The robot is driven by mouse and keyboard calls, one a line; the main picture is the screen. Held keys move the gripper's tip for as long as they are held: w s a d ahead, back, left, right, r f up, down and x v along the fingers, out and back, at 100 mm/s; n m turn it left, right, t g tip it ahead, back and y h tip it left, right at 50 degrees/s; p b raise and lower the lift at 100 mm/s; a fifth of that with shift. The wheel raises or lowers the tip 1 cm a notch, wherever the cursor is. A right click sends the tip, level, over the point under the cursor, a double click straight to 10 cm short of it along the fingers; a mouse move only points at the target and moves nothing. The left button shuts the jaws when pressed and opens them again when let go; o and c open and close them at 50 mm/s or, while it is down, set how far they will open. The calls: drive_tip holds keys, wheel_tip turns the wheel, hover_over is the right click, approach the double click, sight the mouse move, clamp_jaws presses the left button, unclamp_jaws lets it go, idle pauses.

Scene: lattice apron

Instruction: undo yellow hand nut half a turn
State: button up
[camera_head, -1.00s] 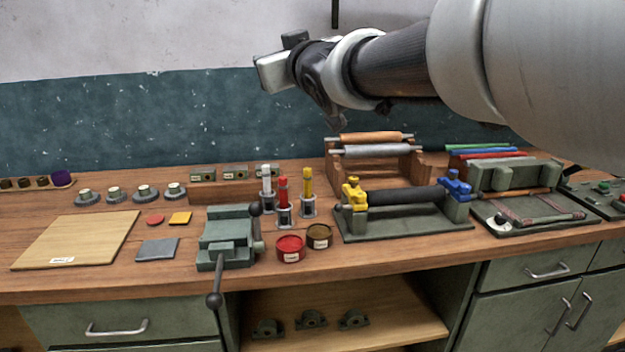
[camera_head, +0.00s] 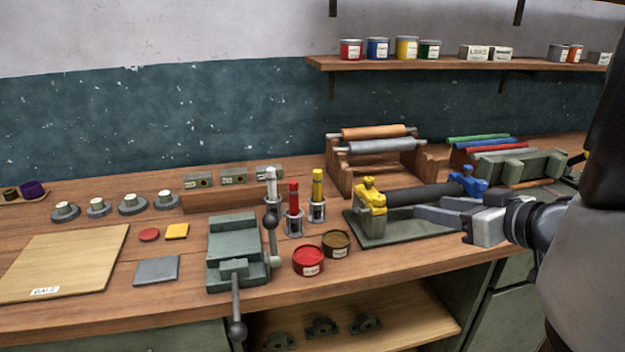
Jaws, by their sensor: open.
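The yellow hand nut (camera_head: 369,183) sits on top of a yellow clamp block (camera_head: 372,202) at the left end of a black roller (camera_head: 415,194). The roller lies on a dark green base plate (camera_head: 385,237). A blue clamp with its own nut (camera_head: 467,182) is at the roller's right end, partly covered by my gripper. My gripper (camera_head: 430,207) is open, its fingers pointing left toward the yellow clamp. The fingertips appear in front of the roller, apart from the nut and to its right. Nothing shows between the fingers.
A green vise (camera_head: 232,250) with a long handle stands left. Red (camera_head: 308,261) and brown (camera_head: 336,243) tins and several upright coloured tubes stand between vise and roller. A wooden rack (camera_head: 345,175) with rollers is behind. A shelf (camera_head: 440,64) hangs above. The bench's front edge is near.

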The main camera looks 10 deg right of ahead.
sight(381, 198)
drive_tip(key=b+x, duration=0.1)
drive_tip(key=x, duration=0.4)
drive_tip(key=b+x, duration=0.2)
drive_tip(key=x, duration=0.3)
drive_tip(key=b+x, duration=0.2)
drive_tip(key=x, duration=0.4)
drive_tip(key=shift+f, duration=0.3)
drive_tip(key=shift+w+a, duration=0.15)
drive_tip(key=shift+w, duration=0.3)
